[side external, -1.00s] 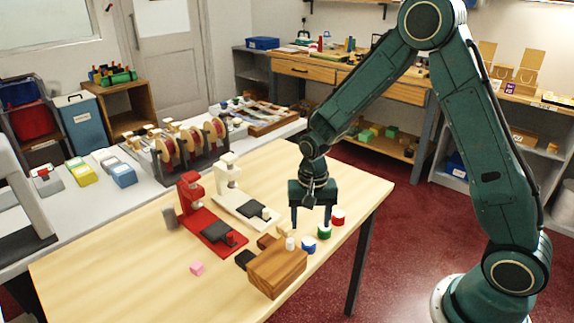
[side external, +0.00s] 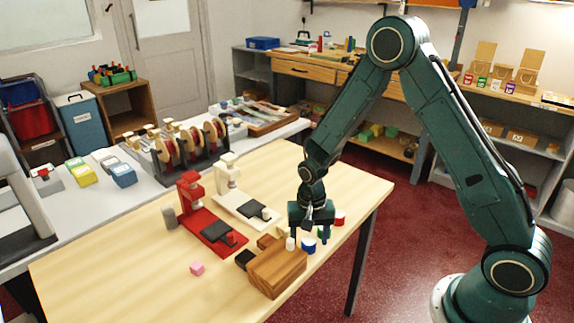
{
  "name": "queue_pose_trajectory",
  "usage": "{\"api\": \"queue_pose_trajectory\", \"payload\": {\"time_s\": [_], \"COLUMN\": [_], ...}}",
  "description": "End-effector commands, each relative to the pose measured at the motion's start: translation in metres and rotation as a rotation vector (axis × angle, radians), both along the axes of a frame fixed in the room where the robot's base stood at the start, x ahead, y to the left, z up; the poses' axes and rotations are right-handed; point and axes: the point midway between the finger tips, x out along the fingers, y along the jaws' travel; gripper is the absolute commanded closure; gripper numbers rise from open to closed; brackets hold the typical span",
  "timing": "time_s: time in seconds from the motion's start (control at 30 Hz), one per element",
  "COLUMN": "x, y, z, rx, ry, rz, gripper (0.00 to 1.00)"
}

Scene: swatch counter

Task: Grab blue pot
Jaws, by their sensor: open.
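The blue pot (side external: 308,246) is a small blue cylinder with a white top, standing on the wooden table just right of the wooden block. My gripper (side external: 310,238) points down right at the pot, with its fingers low around or just behind it; I cannot tell whether they touch it. The jaws are open. A green pot (side external: 323,234) shows partly behind the right finger. A red pot (side external: 340,218) with a white top stands farther back to the right.
A red press (side external: 208,222) and a white press (side external: 238,198) stand farther left. The table's right end is clear.

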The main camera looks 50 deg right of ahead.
Motion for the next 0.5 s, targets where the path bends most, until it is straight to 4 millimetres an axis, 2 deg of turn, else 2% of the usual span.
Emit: {"api": "queue_pose_trajectory", "payload": {"time_s": [0.13,0.5], "x": [0.0001,0.0003], "y": [0.0000,0.0000], "z": [-0.0074,-0.0078], "rx": [0.000,0.000], "ry": [0.000,-0.001], "rz": [0.000,0.000], "gripper": [0.39,0.39]}}
